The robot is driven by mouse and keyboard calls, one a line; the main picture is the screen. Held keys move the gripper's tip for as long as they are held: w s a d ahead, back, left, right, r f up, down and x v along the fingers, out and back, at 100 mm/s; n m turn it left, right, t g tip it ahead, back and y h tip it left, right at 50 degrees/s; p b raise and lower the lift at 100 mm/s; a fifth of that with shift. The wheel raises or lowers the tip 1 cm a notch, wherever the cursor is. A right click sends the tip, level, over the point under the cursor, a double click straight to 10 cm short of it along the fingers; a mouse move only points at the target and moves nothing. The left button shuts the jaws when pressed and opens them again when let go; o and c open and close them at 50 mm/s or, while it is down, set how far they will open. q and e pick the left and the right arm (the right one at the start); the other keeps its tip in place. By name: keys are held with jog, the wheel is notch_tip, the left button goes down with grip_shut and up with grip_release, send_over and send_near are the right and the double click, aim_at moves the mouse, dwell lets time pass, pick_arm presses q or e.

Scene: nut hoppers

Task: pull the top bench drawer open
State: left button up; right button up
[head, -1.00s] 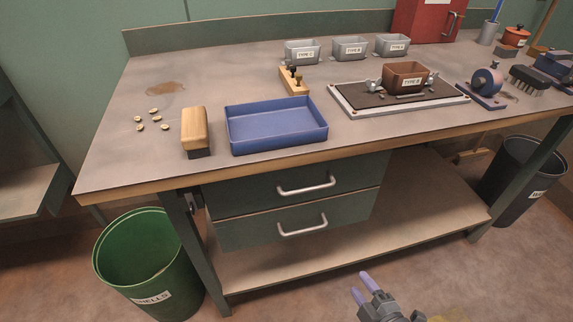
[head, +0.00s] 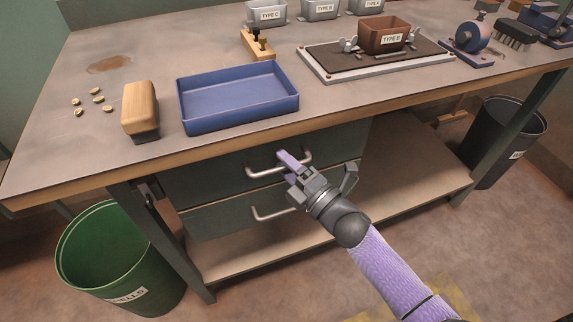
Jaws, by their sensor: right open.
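The top bench drawer (head: 215,173) has a dark green front and sits shut under the benchtop. Its silver bar handle (head: 264,171) shows in the head view, partly hidden by my gripper. My right gripper (head: 290,166) is open, with its purple fingertips at the right part of that handle. I cannot tell whether they touch it. The lower drawer (head: 230,215) is also shut, and its handle (head: 268,216) is partly covered by my gripper. My left gripper is not in view.
A blue tray (head: 240,125), a wooden brush (head: 140,108) and several nuts stand on the benchtop (head: 60,150). A green bin (head: 85,250) stands at the lower left, a dark bin (head: 505,150) at the right. The space before the drawers holds only my right arm.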

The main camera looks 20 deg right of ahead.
grip_shut()
dwell(0.9)
dwell(0.4)
